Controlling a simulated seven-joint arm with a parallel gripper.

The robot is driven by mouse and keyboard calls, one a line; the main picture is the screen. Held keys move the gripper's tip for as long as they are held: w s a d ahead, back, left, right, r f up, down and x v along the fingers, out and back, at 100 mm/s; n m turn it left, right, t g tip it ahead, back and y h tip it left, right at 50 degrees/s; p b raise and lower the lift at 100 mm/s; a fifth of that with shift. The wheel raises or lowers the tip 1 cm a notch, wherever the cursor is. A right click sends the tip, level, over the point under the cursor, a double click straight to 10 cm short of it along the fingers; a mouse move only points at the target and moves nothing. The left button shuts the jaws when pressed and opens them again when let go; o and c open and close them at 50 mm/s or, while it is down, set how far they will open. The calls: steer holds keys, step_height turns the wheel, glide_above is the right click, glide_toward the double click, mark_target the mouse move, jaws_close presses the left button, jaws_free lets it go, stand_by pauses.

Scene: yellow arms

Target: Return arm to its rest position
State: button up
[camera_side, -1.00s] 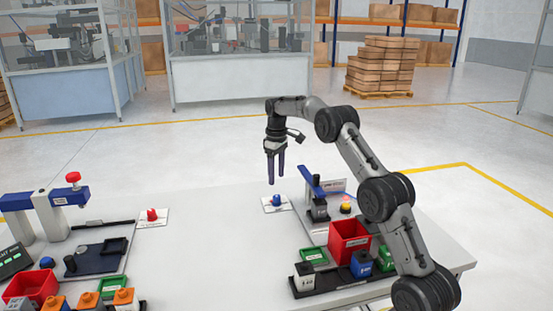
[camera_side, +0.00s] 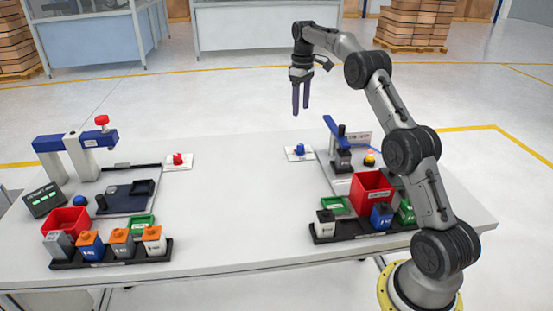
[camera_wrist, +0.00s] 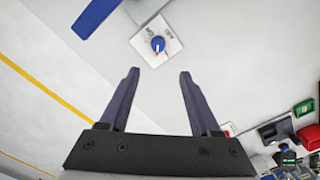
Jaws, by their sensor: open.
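My gripper (camera_side: 300,110) hangs from my raised arm, fingers pointing down, above the far edge of the white table (camera_side: 240,205). In the wrist view its two dark fingers (camera_wrist: 158,75) stand apart with nothing between them. A blue knob on a white plate (camera_side: 300,149) lies below it on the table, apart from the fingers. The same blue knob (camera_wrist: 158,44) shows just beyond the fingertips in the wrist view.
Right of the knob stand a blue-armed fixture (camera_side: 341,140), a red bin (camera_side: 371,190) and a black rack (camera_side: 325,236) with small blocks. At left are a blue-white gantry (camera_side: 75,145), another red bin (camera_side: 66,221) and orange-topped blocks (camera_side: 121,241). The table's middle is clear.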

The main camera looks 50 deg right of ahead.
steer(key=s+a+r+n+t+h, duration=0.1)
steer(key=s+a+r, duration=0.2)
steer(key=a+r, duration=0.55)
steer(key=s+a+r+n+t, duration=0.1)
steer(key=s+a+r+t, duration=0.15)
steer(key=a+r, duration=0.65)
steer(key=s+a+r, duration=0.3)
steer(key=s+a, duration=0.5)
steer(key=s, duration=0.4)
steer(key=s+a+f+m+t, duration=0.1)
steer(key=s+a+f, duration=0.1)
steer(key=s+f, duration=0.6)
steer(key=s+a+f+m+t+y, duration=0.1)
steer(key=s+a+f, duration=0.2)
steer(key=s+f, duration=0.4)
steer(key=shift+s+a+f, duration=0.15)
steer(key=shift+s+f, duration=0.25)
steer(key=shift+f, duration=0.35)
